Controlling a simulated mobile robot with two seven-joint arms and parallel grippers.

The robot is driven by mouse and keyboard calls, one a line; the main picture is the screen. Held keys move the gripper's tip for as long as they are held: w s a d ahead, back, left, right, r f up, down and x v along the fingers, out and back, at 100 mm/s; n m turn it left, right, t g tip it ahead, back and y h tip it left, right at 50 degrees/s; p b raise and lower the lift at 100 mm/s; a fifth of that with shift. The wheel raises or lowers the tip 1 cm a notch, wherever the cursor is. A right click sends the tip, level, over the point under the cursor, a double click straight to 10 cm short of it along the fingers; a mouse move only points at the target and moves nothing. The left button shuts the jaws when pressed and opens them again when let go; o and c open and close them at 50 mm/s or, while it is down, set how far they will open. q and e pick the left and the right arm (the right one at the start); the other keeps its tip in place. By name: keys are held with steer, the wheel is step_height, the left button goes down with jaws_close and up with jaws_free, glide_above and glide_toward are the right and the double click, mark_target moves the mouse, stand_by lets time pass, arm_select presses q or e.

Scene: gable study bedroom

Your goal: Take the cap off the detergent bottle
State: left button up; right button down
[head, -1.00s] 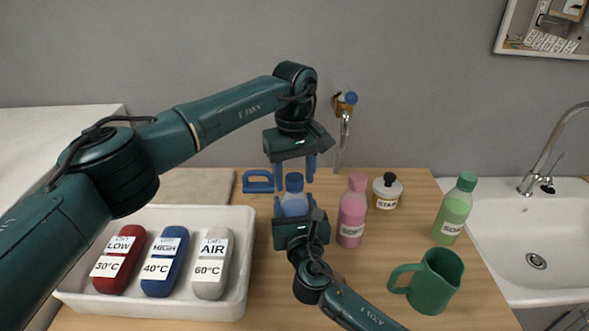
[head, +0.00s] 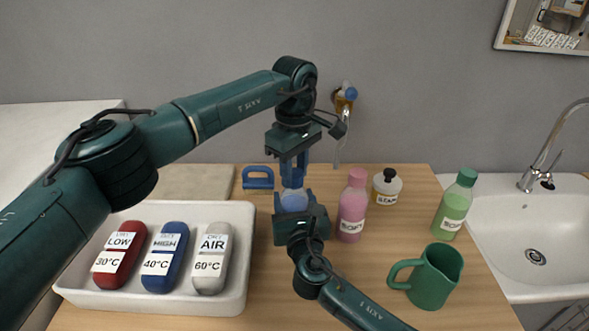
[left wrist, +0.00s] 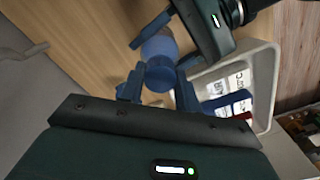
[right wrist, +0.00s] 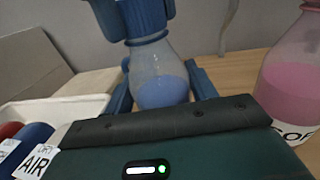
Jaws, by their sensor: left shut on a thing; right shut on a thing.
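The detergent bottle (head: 293,200) is clear with blue liquid and stands upright on the wooden counter. My right gripper (head: 293,206) is shut on its body from the front; the right wrist view shows the bottle (right wrist: 160,85) between the fingers. My left gripper (head: 294,170) points down from above and is shut on the blue cap (left wrist: 160,76). The cap sits at the bottle's neck, between the left fingers, and is mostly hidden in the head view. I cannot tell whether it has turned.
A pink bottle (head: 352,208) stands close on the right. A jar with a black knob (head: 387,188), a green bottle (head: 454,206) and a green mug (head: 434,277) are further right. A blue handled object (head: 258,178) lies behind.

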arm_select(q)
steer(key=n, duration=0.4)
steer(key=shift+n, duration=0.3)
steer(key=n, duration=1.7)
steer(key=shift+n, duration=0.3)
steer(key=n, duration=0.8)
steer(key=shift+n, duration=0.3)
steer(key=shift+r, duration=0.2)
steer(key=shift+r, duration=1)
